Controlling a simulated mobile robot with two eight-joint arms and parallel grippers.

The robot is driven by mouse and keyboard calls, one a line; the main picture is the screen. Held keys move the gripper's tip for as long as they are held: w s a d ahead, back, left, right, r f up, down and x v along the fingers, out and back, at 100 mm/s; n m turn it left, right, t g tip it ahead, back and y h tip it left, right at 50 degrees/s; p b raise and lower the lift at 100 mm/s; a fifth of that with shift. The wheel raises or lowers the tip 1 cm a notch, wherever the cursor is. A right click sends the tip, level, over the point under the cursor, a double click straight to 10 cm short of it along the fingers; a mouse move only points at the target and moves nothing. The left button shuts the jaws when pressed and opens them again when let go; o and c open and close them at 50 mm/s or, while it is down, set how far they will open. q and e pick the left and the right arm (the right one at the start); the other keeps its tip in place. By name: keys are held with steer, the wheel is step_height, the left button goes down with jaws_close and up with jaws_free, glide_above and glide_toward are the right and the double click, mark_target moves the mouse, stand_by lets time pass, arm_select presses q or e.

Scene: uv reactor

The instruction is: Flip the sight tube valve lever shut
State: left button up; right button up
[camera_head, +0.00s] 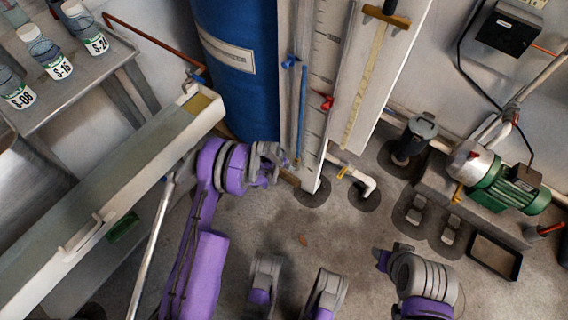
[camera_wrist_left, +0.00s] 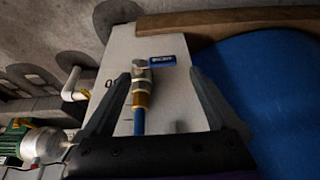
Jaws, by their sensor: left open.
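In the left wrist view, a small blue lever (camera_wrist_left: 168,61) sits on a metal valve (camera_wrist_left: 141,78) with a brass nut. The blue sight tube (camera_wrist_left: 139,121) runs from the nut toward my gripper. The lever points right, crosswise to the tube. My left gripper (camera_wrist_left: 160,75) is open, with one finger on each side of the valve and lever; contact is not visible. In the head view, my left gripper (camera_head: 272,164) is by the lower end of the sight tube (camera_head: 301,108), and the lower lever cannot be made out. My right gripper (camera_head: 382,259) is at lower right, its jaws unclear.
A blue tank (camera_head: 238,70) stands close to the left gripper. A white panel (camera_head: 316,130) backs the tube, with another blue handle (camera_head: 290,62) and a red handle (camera_head: 327,102). A white pipe (camera_head: 362,182) and green pump (camera_head: 515,191) lie to the right. A metal trough (camera_head: 100,205) is left.

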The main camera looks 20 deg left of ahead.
arm_select(q)
steer(key=p+v, duration=0.1)
steer(key=v, duration=0.6)
stand_by(0.3)
